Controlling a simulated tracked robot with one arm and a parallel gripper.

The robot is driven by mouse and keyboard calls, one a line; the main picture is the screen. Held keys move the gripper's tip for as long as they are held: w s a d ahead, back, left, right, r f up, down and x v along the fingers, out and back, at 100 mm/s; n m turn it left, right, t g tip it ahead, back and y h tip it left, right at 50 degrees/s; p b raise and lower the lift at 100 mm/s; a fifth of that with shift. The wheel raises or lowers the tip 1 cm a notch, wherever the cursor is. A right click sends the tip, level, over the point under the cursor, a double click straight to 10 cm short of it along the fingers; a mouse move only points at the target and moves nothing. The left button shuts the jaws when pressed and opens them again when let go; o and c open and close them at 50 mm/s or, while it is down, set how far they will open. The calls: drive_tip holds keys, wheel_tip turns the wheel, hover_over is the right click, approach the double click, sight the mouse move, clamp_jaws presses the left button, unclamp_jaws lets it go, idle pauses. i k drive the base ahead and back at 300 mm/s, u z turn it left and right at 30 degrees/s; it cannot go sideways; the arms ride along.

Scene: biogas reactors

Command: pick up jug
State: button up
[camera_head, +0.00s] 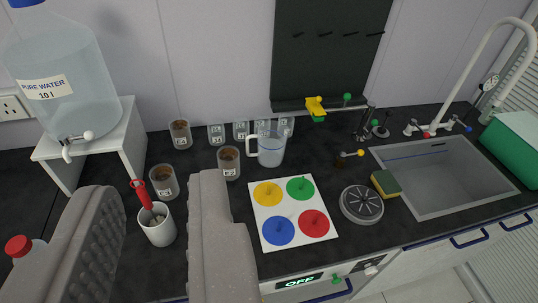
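The jug (271,149) is a clear measuring jug with a white handle on its left side. It stands upright on the dark counter, behind the board with coloured circles. My gripper (150,205) shows at the lower left as two grey fingers with a wide gap between them. It is open, and the jug is beyond it, up and to the right, not between the fingers. A white cup (157,228) with a red-handled tool shows in the gap; I cannot tell its distance from the fingers.
Glasses with brown contents (229,163) and several small clear glasses (217,134) stand close left of and behind the jug. A white board (295,212) with coloured circles lies in front. A water bottle on a stand (62,80) is left; a sink (440,175) is right.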

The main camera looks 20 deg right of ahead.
sight(272, 136)
drive_tip(key=k, duration=1.1)
drive_tip(key=z, duration=0.6)
drive_tip(key=i, duration=1.8)
drive_tip(key=u, duration=0.8)
drive_tip(key=i, duration=0.45)
drive_tip(key=u, duration=0.3)
